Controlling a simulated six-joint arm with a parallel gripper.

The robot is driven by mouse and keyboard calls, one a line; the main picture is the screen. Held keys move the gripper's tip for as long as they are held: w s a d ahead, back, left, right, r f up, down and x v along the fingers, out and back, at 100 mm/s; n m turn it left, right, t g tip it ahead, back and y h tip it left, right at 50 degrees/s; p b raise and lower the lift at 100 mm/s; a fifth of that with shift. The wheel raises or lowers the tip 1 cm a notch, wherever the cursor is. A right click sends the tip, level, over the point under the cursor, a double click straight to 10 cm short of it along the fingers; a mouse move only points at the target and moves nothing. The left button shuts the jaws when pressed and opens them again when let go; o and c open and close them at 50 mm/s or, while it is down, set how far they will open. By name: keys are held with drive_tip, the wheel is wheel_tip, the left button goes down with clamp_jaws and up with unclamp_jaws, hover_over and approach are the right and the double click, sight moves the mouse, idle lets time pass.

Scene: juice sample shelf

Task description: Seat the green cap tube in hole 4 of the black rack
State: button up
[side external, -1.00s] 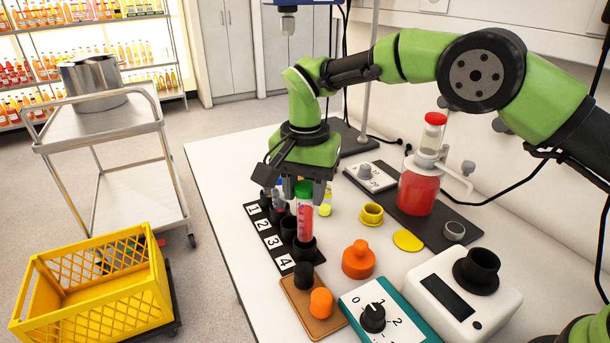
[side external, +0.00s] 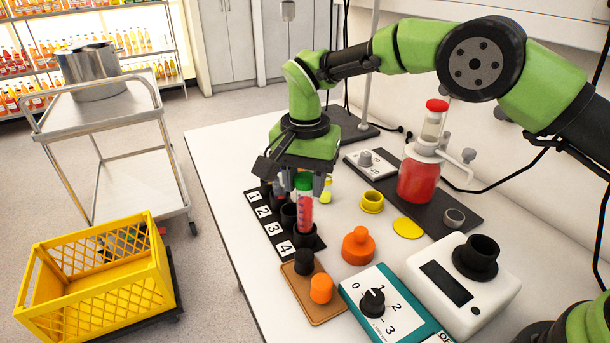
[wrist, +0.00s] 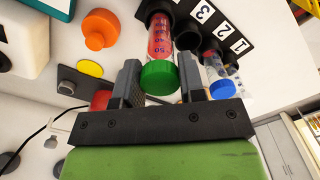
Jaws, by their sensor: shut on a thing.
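The green cap tube (side external: 305,213) holds red liquid and stands about upright, its lower end inside the holder at hole 4 (side external: 307,241) of the black rack (side external: 268,228). How deep it sits cannot be told. My gripper (side external: 304,184) is shut on the tube near its green cap, with one finger on each side. In the wrist view the green cap (wrist: 160,77) lies between the fingers, and the tube runs into a black holder.
A blue-capped tube (wrist: 222,89) stands in the rack near the low numbers. A brown pad with a black and an orange piece (side external: 321,289) lies just in front of the rack. An orange knobbed piece (side external: 358,246) and yellow pieces (side external: 371,202) are to the right.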

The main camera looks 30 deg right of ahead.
sight(305, 205)
drive_tip(key=shift+f, duration=1.5)
idle(0.3)
drive_tip(key=o, duration=1)
drive_tip(key=shift+r, duration=0.1)
